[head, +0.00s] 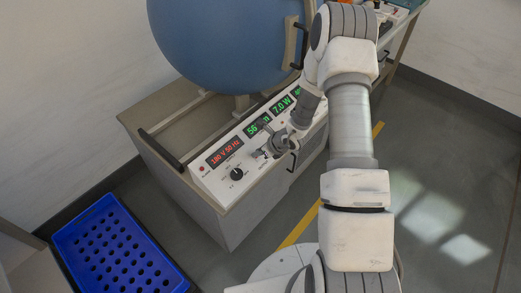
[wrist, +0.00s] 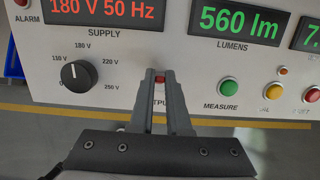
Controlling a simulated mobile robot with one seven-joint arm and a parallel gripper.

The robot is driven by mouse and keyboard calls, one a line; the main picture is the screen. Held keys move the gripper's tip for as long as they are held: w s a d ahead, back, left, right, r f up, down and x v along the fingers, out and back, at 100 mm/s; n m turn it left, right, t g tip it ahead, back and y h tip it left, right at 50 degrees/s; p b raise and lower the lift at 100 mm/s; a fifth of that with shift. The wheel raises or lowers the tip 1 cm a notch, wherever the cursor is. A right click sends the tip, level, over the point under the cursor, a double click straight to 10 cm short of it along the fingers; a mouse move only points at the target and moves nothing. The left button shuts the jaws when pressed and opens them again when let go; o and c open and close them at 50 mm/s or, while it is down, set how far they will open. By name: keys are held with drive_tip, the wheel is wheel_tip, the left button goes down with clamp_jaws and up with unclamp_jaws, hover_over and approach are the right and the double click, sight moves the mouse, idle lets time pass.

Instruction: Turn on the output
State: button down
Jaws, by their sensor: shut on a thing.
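The instrument panel (head: 222,186) is the sloping white front of a cabinet. My gripper (wrist: 160,76) is at the panel, its two fingers close together around a small red part of the output switch (wrist: 160,80). The fingers hide most of the switch and part of its OUTPUT label. In the head view my gripper (head: 267,151) is at the panel below the displays, and the switch cannot be made out there. The red supply display (wrist: 105,10) reads 180 V 50 Hz. The green lumens display (wrist: 238,22) reads 560 lm.
A black supply knob (wrist: 76,76) is left of my fingers, its mark near 180 V. A green MEASURE button (wrist: 229,88) and a yellow button (wrist: 273,92) are to the right. A large blue sphere (head: 220,45) stands behind the panel. A blue crate (head: 115,250) is at lower left.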

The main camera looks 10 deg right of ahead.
drive_tip(key=shift+w+a+g+h+p, duration=0.15)
drive_tip(key=shift+g+h+p, duration=0.15)
drive_tip(key=shift+g+p, duration=0.15)
idle(0.3)
drive_tip(key=c, duration=0.9)
unclamp_jaws()
drive_tip(key=shift+r, duration=0.1)
drive_tip(key=shift+r, duration=0.3)
drive_tip(key=p+v, duration=0.4)
drive_tip(key=v, duration=1.2)
drive_tip(key=shift+r, duration=0.3)
